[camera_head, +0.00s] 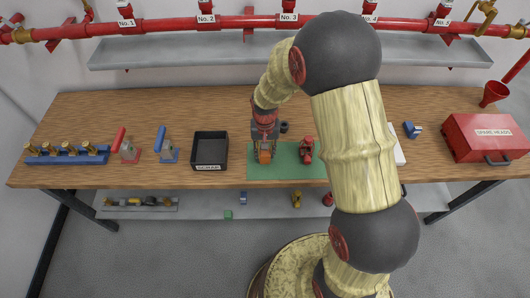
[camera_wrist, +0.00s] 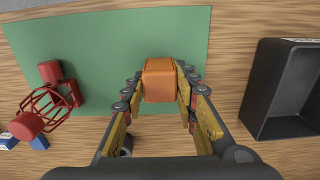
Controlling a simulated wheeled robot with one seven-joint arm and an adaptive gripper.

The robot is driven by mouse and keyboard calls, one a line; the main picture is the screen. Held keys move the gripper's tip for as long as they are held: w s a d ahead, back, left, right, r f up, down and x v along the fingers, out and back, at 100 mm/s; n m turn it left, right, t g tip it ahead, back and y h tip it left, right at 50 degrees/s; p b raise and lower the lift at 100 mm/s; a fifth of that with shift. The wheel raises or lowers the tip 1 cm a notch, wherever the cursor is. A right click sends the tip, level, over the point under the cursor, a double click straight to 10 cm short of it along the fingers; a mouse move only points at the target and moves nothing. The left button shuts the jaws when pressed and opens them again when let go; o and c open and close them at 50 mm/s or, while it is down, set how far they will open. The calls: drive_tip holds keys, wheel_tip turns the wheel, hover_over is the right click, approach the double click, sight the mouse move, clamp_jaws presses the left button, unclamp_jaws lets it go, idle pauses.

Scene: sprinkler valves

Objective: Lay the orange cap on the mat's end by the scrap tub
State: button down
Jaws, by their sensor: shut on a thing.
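The orange cap (camera_head: 264,157) is between the fingers of my gripper (camera_head: 264,146), which is shut on it. In the wrist view the cap (camera_wrist: 159,80) sits between the fingertips of my gripper (camera_wrist: 160,82), over the green mat (camera_wrist: 110,40). The mat (camera_head: 286,172) lies on the bench, and the cap is over its end by the black scrap tub (camera_head: 195,152). The tub (camera_wrist: 262,90) is at the right in the wrist view, apart from the cap. I cannot tell whether the cap touches the mat.
A red caged piece (camera_head: 307,150) stands on the mat, right of my gripper. A small dark round part (camera_head: 284,127) lies behind the mat. Red-handled and blue-handled tools (camera_head: 163,145) stand left of the tub. A red box (camera_head: 488,140) is at the far right.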

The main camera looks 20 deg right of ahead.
drive_tip(key=c, duration=1.4)
unclamp_jaws()
drive_tip(key=shift+f, duration=0.1)
drive_tip(key=s+r+n+t+p, duration=0.15)
drive_tip(key=s+r, duration=0.25)
drive_tip(key=r, duration=1)
drive_tip(key=s+r+t+p, duration=0.15)
drive_tip(key=s+r, duration=0.25)
drive_tip(key=r, duration=1)
drive_tip(key=s+r+n+t, duration=0.1)
drive_tip(key=s+r, duration=0.2)
drive_tip(key=s, duration=0.4)
drive_tip(key=s+r+n+t, duration=0.1)
drive_tip(key=s+r, duration=0.3)
drive_tip(key=s, duration=0.3)
drive_tip(key=shift+t, duration=0.3)
drive_tip(key=shift+r, duration=0.1)
